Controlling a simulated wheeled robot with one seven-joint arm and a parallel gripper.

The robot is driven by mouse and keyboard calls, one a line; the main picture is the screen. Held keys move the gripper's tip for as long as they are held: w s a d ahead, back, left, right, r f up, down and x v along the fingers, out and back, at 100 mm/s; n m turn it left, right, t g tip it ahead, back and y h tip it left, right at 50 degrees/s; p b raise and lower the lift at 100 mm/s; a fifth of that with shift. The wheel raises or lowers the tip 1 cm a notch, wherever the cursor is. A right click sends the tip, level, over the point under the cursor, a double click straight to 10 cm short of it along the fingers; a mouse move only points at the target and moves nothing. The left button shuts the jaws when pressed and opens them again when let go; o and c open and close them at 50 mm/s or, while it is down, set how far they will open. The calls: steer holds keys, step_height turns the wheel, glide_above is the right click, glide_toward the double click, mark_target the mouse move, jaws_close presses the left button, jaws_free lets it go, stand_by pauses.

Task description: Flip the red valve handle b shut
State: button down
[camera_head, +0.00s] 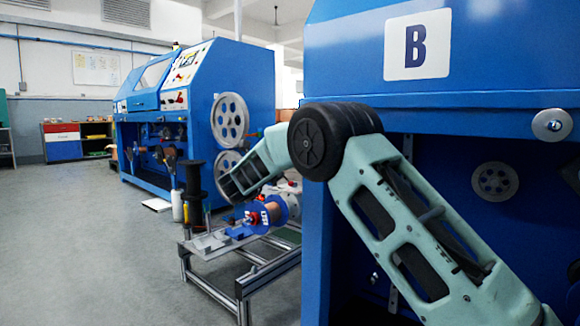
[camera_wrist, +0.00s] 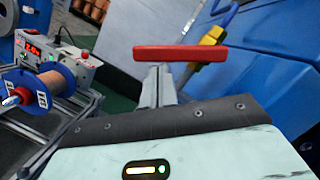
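The red valve handle (camera_wrist: 180,53) is a flat bar lying nearly level across the upper middle of the wrist view. A yellow valve part (camera_wrist: 208,43) shows behind its right end. My gripper (camera_wrist: 158,72) has its two grey fingers close together, with no clear gap between them. Their tips meet the lower edge of the handle's left half in the picture; I cannot tell whether they touch it. Nothing shows held between them. In the head view my arm reaches in front of the blue machine, and neither the handle nor the gripper can be made out there.
The blue machine marked B (camera_head: 400,95) fills the right of the head view; its blue side (camera_wrist: 285,60) is close on the right in the wrist view. A copper spool (camera_wrist: 48,82) on a metal frame stands at the left. Open floor (camera_head: 90,240) lies left.

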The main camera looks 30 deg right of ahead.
steer(key=shift+w+a+r+p, duration=0.25)
steer(key=shift+w+r+p, duration=0.15)
steer(key=shift+w+r, duration=0.25)
steer(key=shift+w+a+r+p, duration=0.2)
steer(key=shift+w+r+p, duration=0.2)
steer(key=shift+r, duration=0.4)
steer(key=shift+w+r, duration=0.1)
